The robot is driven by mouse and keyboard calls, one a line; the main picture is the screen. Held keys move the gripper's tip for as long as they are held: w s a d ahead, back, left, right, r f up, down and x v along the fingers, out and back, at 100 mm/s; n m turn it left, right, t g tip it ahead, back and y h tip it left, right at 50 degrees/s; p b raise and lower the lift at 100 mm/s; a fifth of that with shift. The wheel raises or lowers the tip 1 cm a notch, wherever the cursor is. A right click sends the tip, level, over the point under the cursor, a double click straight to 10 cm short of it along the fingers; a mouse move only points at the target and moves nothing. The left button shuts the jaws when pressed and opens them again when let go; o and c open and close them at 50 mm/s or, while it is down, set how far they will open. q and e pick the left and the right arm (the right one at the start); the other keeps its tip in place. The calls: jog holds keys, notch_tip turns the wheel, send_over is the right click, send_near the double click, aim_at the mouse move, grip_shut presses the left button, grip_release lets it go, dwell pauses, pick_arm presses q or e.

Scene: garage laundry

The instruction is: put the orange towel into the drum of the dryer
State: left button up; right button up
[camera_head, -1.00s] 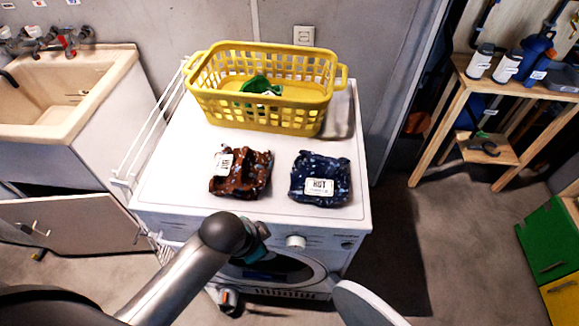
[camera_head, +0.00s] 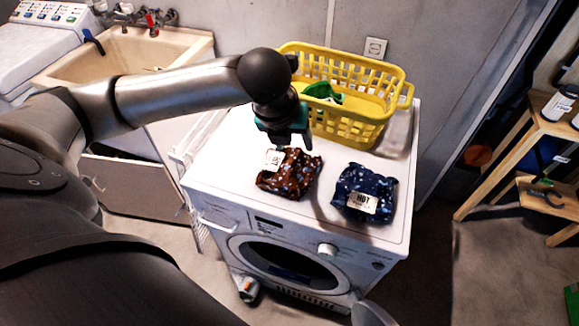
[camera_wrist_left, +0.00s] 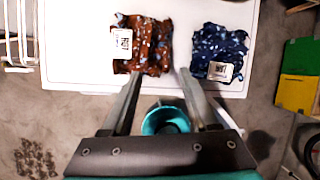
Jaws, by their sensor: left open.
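A folded rust-brown speckled cloth (camera_head: 290,175) with a white label lies on top of the white dryer (camera_head: 222,170). No brighter orange towel shows. My left gripper (camera_head: 287,140) is just above and behind this cloth in the head view, fingers pointing down. In the left wrist view my left gripper (camera_wrist_left: 158,78) has its fingers apart and nothing held; the rust-brown cloth (camera_wrist_left: 142,45) lies beyond the fingertips. The dryer's round front opening (camera_head: 290,265) is dark inside. A pale rounded piece, apparently its open door (camera_head: 372,314), shows at the bottom edge. My right gripper is out of view.
A sink (camera_head: 135,50) is at left, a wooden shelf (camera_head: 500,160) at right.

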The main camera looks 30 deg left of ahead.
pick_arm(q)
notch_tip(320, 180, up, 2)
jog(key=a+m, duration=0.2)
jog(key=b, duration=0.2)
send_near(293, 156)
jog(key=shift+y, duration=0.3)
jog(key=x, duration=0.4)
jog(key=shift+s+f, duration=0.1)
jog(key=shift+f, duration=0.2)
jog(key=x, duration=0.2)
jog(key=b+x, duration=0.1)
jog(key=x, duration=0.2)
jog(key=shift+d, duration=0.2)
jog(key=shift+c, duration=0.3)
grip_shut()
jog(key=shift+w+r, duration=0.1)
jog(key=shift+w, duration=0.15)
